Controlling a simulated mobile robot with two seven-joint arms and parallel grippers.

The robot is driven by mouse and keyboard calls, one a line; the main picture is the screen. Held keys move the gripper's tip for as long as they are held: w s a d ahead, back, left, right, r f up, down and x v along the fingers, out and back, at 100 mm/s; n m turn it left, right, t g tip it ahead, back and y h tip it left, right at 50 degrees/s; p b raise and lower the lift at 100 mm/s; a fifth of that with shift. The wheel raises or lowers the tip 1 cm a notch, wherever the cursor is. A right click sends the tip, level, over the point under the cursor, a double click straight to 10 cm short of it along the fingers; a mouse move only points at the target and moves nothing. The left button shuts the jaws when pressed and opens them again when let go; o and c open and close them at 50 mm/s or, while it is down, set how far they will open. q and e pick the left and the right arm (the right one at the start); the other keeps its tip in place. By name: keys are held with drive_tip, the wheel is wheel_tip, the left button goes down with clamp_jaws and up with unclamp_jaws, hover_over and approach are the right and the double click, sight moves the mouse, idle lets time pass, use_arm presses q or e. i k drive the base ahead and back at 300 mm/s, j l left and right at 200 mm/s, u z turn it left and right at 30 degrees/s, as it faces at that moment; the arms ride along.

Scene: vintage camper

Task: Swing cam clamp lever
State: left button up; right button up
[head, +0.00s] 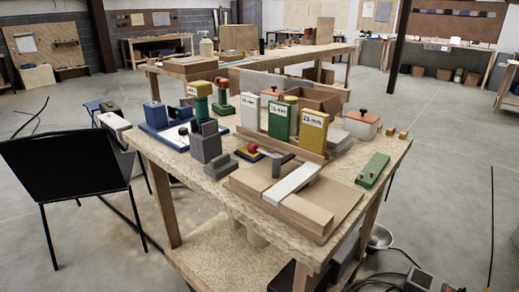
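A pale flat bar (291,184) lies slantwise on the board (333,200), close to the lever. Neither of my grippers shows in the head view.
Upright white, green (279,121) and yellow (313,130) blocks stand behind the lever. Grey stepped blocks (206,145) and a blue fixture (158,124) stand left. A green plate (372,170) lies right.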

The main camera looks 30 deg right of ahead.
sight(253, 148)
drive_tip(key=i+j, duration=0.1)
drive_tip(key=j, duration=1.4)
drive_tip(key=i+z, duration=0.05)
drive_tip(key=i, duration=0.05)
